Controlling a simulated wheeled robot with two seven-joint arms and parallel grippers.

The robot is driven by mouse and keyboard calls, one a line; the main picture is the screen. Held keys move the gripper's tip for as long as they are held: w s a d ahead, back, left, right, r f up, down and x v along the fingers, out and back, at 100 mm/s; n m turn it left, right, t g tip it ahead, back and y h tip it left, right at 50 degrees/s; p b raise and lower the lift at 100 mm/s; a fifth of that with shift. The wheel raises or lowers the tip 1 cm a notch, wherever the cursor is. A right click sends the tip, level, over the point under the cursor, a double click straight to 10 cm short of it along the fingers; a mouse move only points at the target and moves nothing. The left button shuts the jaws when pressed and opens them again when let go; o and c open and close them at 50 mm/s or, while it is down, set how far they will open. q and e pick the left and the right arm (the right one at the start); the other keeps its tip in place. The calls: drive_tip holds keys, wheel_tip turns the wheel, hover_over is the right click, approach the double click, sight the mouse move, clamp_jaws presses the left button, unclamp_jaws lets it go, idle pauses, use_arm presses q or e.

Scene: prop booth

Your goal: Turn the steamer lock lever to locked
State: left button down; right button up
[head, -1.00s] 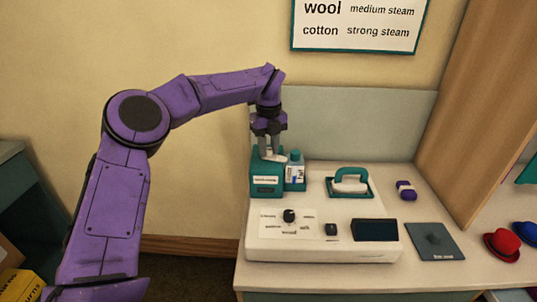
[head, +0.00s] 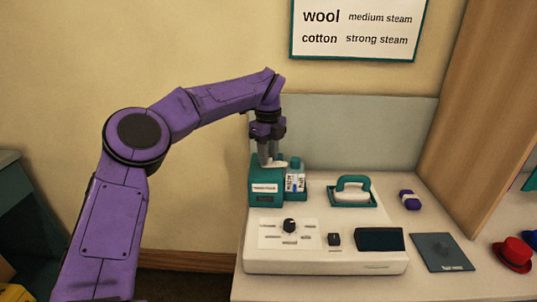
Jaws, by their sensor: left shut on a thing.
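The steamer (head: 325,259) is a cream console on the counter, with a teal block (head: 265,186) at its back left bearing a small label. My left gripper (head: 268,160) points down over the top of this block and is shut on a small pale piece there, which appears to be the lock lever (head: 280,164). The fingers hide much of the lever, and I cannot read its position. My right gripper is not in view.
The console carries a black knob (head: 289,225), a small black switch (head: 334,239), a dark panel (head: 380,239) and a teal-handled iron (head: 352,191). A purple roll (head: 409,199), a dark mat (head: 441,252) and a red hat (head: 514,254) lie to the right. A wall sign (head: 357,28) hangs above.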

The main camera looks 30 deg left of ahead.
use_arm(q)
drive_tip(key=shift+a, duration=0.1)
drive_tip(key=c, duration=1.2)
unclamp_jaws()
drive_tip(key=o, duration=0.4)
drive_tip(key=shift+f, duration=0.1)
drive_tip(key=shift+c, duration=0.2)
drive_tip(key=shift+a, duration=0.15)
drive_tip(key=shift+r, duration=0.4)
wheel_tip(320, 180, up, 10)
drive_tip(key=p, duration=0.2)
drive_tip(key=shift+f, duration=0.15)
